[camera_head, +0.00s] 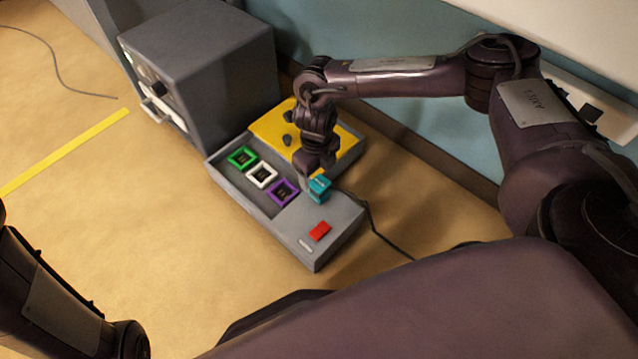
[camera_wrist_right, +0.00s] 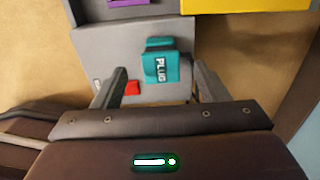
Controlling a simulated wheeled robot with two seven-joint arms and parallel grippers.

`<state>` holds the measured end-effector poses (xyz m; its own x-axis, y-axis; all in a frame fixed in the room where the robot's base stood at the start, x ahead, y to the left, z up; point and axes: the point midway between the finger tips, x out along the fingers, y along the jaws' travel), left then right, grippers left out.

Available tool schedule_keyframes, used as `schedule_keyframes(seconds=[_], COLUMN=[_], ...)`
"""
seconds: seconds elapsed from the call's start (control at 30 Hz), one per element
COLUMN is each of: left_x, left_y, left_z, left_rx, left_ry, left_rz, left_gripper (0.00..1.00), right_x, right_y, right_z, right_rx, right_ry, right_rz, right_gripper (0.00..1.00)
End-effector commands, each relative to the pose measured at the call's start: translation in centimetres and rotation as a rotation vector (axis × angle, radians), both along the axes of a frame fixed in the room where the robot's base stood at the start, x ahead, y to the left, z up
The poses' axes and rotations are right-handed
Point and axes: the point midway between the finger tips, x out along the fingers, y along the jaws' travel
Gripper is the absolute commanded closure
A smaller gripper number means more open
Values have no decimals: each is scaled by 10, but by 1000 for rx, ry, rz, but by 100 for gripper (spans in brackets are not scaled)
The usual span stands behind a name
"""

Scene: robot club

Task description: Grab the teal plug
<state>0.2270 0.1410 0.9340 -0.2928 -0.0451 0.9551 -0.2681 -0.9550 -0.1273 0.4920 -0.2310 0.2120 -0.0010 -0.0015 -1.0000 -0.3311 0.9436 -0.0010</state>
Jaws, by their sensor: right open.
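The teal plug (camera_head: 319,189) stands on the grey panel box (camera_head: 335,206), right of the purple-framed socket. My right gripper (camera_wrist_right: 156,82) is open and empty, with a gap on both sides of the plug. In the head view my right gripper (camera_head: 315,178) hangs right over the plug and hides part of it. My left arm shows at the lower left, but its gripper fingers cannot be made out.
The box has green (camera_head: 242,158), white (camera_head: 262,175) and purple (camera_head: 283,192) framed sockets and a red button (camera_head: 319,231). A yellow panel (camera_head: 270,127) lies behind, beside a dark grey cabinet (camera_head: 215,70). A black cable (camera_head: 385,238) runs right along the floor.

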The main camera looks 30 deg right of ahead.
Motion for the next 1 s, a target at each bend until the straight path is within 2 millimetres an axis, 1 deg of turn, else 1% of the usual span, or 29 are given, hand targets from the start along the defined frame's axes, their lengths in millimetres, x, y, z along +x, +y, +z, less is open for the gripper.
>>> schedule_keyframes(seconds=[0.03,0.17,0.4,0.5,0.77,0.87,1.0], left_x=[-2,-1,-1,-1,-1,-1,-1], left_y=[1,2,2,2,2,2,2], left_z=[-4,-9,-41,-48,-46,-46,-46], left_rx=[-5,-6,-6,-6,-6,-6,-6], left_ry=[-5,-2,-2,-1,-1,-1,-1], left_rz=[3,3,3,3,3,3,3], left_gripper=[64,64,64,64,64,64,64], right_x=[0,-1,-7,-6,-6,-7,-7], right_y=[0,-1,-4,-4,-4,-4,-4], right_z=[-9,-16,-49,-59,-58,-58,-58], right_rx=[0,1,0,2,1,1,1], right_ry=[0,-2,0,-2,-1,-1,-1], right_rz=[0,-1,-2,-3,-3,-3,-2], right_gripper=[33,33,33,33,33,44,63])
